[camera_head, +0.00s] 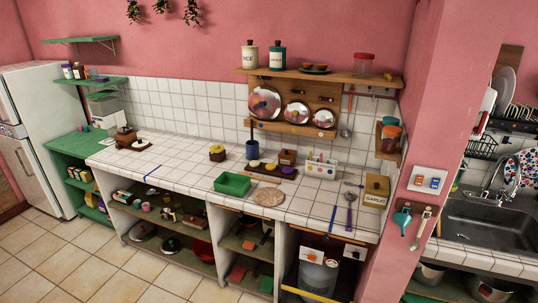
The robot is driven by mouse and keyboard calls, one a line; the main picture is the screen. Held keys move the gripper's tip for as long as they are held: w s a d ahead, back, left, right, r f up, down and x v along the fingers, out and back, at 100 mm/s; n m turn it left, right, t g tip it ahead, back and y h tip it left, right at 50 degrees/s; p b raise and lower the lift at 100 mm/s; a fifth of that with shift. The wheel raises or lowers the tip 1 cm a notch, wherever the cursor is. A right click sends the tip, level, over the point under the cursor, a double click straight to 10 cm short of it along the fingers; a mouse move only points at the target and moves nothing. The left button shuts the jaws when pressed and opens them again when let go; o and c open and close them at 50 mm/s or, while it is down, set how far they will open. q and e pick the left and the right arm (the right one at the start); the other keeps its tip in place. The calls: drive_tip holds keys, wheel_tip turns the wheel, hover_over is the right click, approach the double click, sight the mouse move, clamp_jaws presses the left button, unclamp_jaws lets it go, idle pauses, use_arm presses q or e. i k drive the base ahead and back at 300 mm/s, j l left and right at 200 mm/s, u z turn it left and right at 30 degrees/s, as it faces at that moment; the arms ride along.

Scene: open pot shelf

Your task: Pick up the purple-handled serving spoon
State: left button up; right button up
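A spoon with a purple handle (349,214) lies on the white tiled counter (325,212) at its right end, in the head view. Its dark metal head points toward the wall and its handle toward the counter's front edge. It lies just left of a tan box labelled garlic (376,190). Nothing covers it. Neither of my grippers shows in this view.
A ladle (346,132) hangs above, below the wooden shelf (325,76). A pink wall (409,130) closes the right end.

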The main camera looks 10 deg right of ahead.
sight(350, 195)
drive_tip(key=i+j, duration=0.1)
drive_tip(key=i, duration=0.45)
drive_tip(key=i+z, duration=0.1)
drive_tip(key=i, duration=0.45)
drive_tip(key=i+j+z, duration=0.1)
drive_tip(key=i, duration=0.4)
drive_tip(key=i+j, duration=0.25)
drive_tip(key=i, duration=0.3)
drive_tip(key=i+z, duration=0.15)
drive_tip(key=z, duration=0.25)
drive_tip(key=i+z, duration=0.15)
drive_tip(key=z, duration=0.3)
drive_tip(key=i+z, duration=0.15)
drive_tip(key=z, duration=0.25)
drive_tip(key=i+j+z, duration=0.1)
drive_tip(key=z, duration=0.35)
drive_tip(key=i+j+z, duration=0.1)
drive_tip(key=z, duration=0.3)
drive_tip(key=i+j+z, duration=0.1)
drive_tip(key=j+z, duration=0.15)
drive_tip(key=z, duration=0.2)
drive_tip(key=i+j+z, duration=0.15)
drive_tip(key=z, duration=0.25)
drive_tip(key=i+j+z, duration=0.15)
drive_tip(key=z, duration=0.25)
drive_tip(key=i+j+z, duration=0.15)
drive_tip(key=z, duration=0.25)
drive_tip(key=k+j, duration=0.05)
drive_tip(key=j, duration=0.05)
